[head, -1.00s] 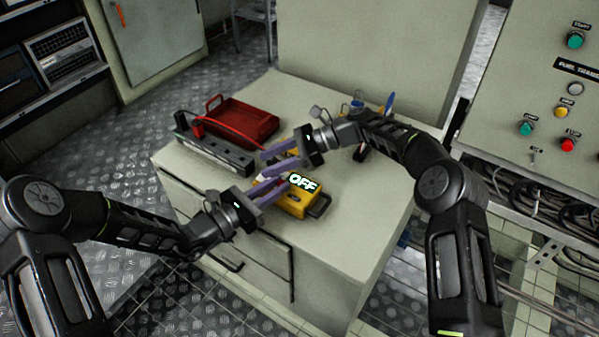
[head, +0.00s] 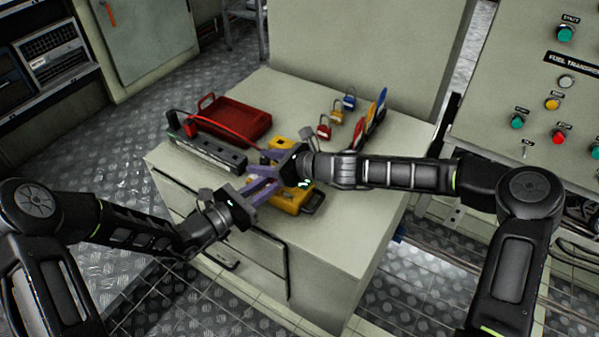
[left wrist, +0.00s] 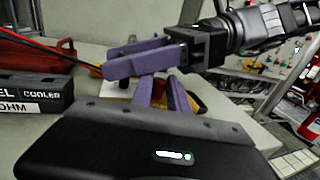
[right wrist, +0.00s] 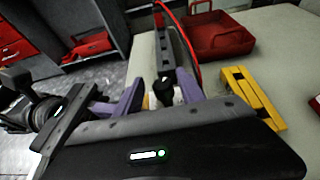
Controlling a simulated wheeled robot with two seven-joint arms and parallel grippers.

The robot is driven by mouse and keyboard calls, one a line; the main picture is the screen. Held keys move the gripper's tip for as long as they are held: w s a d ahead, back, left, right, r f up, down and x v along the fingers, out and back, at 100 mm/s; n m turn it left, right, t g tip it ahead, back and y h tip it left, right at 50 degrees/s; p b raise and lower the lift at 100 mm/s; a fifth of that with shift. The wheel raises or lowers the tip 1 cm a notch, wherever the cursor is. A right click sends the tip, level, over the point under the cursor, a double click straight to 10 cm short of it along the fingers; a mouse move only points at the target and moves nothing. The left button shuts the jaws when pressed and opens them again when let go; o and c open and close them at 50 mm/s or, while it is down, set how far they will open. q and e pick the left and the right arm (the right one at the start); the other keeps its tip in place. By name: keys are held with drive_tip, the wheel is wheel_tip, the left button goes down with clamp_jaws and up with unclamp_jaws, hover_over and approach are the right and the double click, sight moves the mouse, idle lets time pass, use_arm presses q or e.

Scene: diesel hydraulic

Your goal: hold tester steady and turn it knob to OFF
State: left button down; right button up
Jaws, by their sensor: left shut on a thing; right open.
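The yellow tester (head: 288,203) with a dark handle lies on the cabinet top, partly hidden under my grippers. My left gripper (head: 266,187) is shut on its near left side; its purple fingers also show in the left wrist view (left wrist: 165,92). My right gripper (head: 262,163) is open over the tester, its fingers pointing left. In the right wrist view, a black knob (right wrist: 163,91) stands between its two purple fingers (right wrist: 160,92). I cannot tell whether they touch the knob. The tester's face is mostly hidden, so the knob's setting cannot be read.
A red tray (head: 262,124) and a long black bar-shaped unit (head: 212,153) with a red cable lie behind to the left. A yellow block (right wrist: 252,97) lies near the tester. Padlocks (head: 324,130) and upright tags (head: 378,110) stand at the back right. The cabinet top's right front is clear.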

drive_tip(key=m+t, duration=0.1)
drive_tip(key=m+t+h, duration=0.2)
drive_tip(key=shift+d+r, duration=0.1)
drive_tip(key=shift+r, duration=0.15)
drive_tip(key=v, duration=1.3)
drive_tip(key=shift+s+r+h, duration=0.15)
drive_tip(key=shift+s+h, duration=0.1)
drive_tip(key=shift+h, duration=0.15)
use_arm(q)
drive_tip(key=c, duration=1.2)
unclamp_jaws()
